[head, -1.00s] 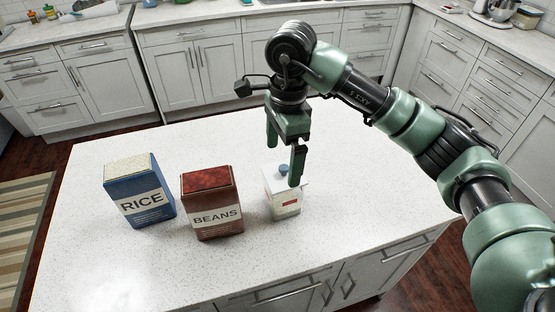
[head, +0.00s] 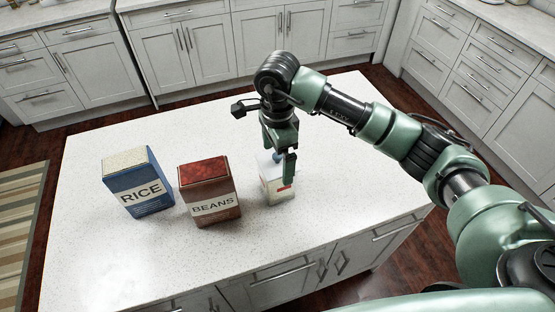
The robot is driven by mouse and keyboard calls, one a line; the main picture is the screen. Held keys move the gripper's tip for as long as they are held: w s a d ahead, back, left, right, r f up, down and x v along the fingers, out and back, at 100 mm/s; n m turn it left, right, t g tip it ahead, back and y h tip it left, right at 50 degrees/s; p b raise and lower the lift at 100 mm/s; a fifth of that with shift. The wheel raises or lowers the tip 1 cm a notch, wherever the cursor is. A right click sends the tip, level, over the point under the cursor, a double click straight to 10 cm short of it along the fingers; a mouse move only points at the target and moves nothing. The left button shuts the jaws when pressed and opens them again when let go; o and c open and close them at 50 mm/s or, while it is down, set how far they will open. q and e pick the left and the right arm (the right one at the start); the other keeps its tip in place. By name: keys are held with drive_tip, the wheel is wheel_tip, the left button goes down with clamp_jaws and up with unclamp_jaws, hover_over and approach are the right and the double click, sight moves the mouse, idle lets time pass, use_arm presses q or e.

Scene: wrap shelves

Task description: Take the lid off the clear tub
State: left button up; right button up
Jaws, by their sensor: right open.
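The clear tub (head: 278,197) stands upright on the white island top, right of the boxes, with a red and white label on its front. Its pale lid (head: 268,167) is on top, with a blue knob (head: 278,158) partly hidden by my gripper. My right gripper (head: 278,162) points down over the lid, its green fingers apart on either side of the knob. I cannot tell whether the fingers touch the knob. My left gripper is not in view.
A blue RICE box (head: 138,188) and a red-brown BEANS box (head: 211,200) stand left of the tub on the island (head: 110,250). The island top is clear behind the tub and at the front left. Grey cabinets line the back and right.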

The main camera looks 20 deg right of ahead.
drive_tip(key=c, duration=1.3)
drive_tip(key=shift+r, duration=0.15)
